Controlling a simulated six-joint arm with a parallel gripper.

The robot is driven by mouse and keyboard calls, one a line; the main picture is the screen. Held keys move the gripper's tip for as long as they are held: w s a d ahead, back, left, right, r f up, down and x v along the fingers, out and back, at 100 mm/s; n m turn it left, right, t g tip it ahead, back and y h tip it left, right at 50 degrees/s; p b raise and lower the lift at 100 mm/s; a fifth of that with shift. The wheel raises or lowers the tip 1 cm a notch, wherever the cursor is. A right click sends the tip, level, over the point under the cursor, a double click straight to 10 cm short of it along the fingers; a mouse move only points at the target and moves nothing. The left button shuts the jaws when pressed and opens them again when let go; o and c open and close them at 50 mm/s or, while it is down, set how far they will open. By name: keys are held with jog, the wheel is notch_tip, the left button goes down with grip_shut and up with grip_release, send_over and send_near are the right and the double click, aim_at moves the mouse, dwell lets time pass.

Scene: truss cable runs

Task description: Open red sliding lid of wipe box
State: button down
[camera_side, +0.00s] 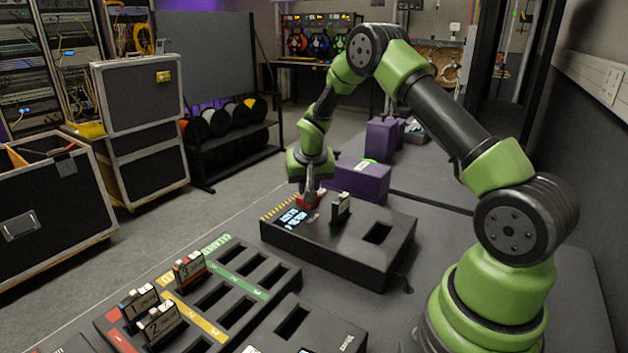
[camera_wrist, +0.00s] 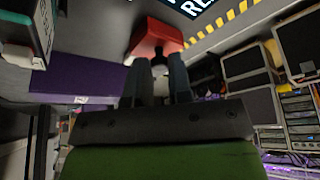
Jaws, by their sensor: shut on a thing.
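The red sliding lid (camera_side: 319,196) shows as a small red piece at the back left of a black box (camera_side: 330,252), beside its yellow-striped edge. In the wrist view the red lid (camera_wrist: 157,36) is just beyond my fingers. My gripper (camera_side: 311,197) points down at the lid from above. In the wrist view my gripper (camera_wrist: 157,82) has its two fingers around a small pale and dark knob (camera_wrist: 159,70) by the lid, and it is shut on it. The fingers hide much of the lid in the side view, so I cannot tell how far it is open.
A small upright cartridge (camera_side: 341,207) stands in the black box near my gripper, with an empty slot (camera_side: 377,233) to its right. A purple box (camera_side: 358,179) stands close behind. A slotted rack (camera_side: 215,300) with labelled cartridges lies in front.

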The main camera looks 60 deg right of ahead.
jog(key=c, duration=1)
grip_release()
jog(key=shift+c, duration=0.2)
jog(key=v, duration=1)
jog(key=s+a+r+n+t+y, duration=0.1)
jog(key=s+a+r, duration=0.3)
jog(key=a+r, duration=0.3)
jog(key=s+a+r+n+t+y, duration=0.1)
jog(key=s+a+r+n+y, duration=0.1)
jog(key=s+a, duration=0.3)
jog(key=s+a+r+n+t+y, duration=0.2)
jog(key=s+a, duration=0.4)
jog(key=s, duration=0.6)
jog(key=shift+s+a+r, duration=0.25)
jog(key=shift+a+r, duration=0.1)
jog(key=shift+r, duration=0.55)
